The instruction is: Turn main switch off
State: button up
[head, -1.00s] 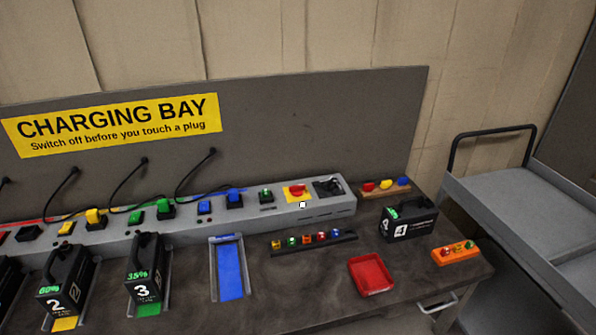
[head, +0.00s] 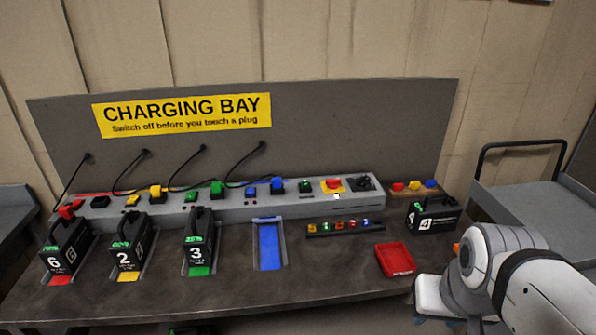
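The main switch is a red rotary knob (head: 333,184) on a yellow plate, near the right end of the long grey charging rail (head: 300,204) at the back of the bench. The picture is too small to read its position. My arm comes in at the lower right of the head view, well apart from the switch. My gripper's fingers cannot be made out there.
Black batteries (head: 124,245) stand in bays at left; a blue bay (head: 269,247) is empty. A red tray (head: 394,260), a strip of small coloured parts (head: 345,228) and battery 4 (head: 432,217) are at right. A grey cart (head: 520,200) stands beyond the bench's right end.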

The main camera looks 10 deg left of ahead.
aim_at(333, 184)
jog(key=i, duration=1)
jog(key=u, duration=0.05)
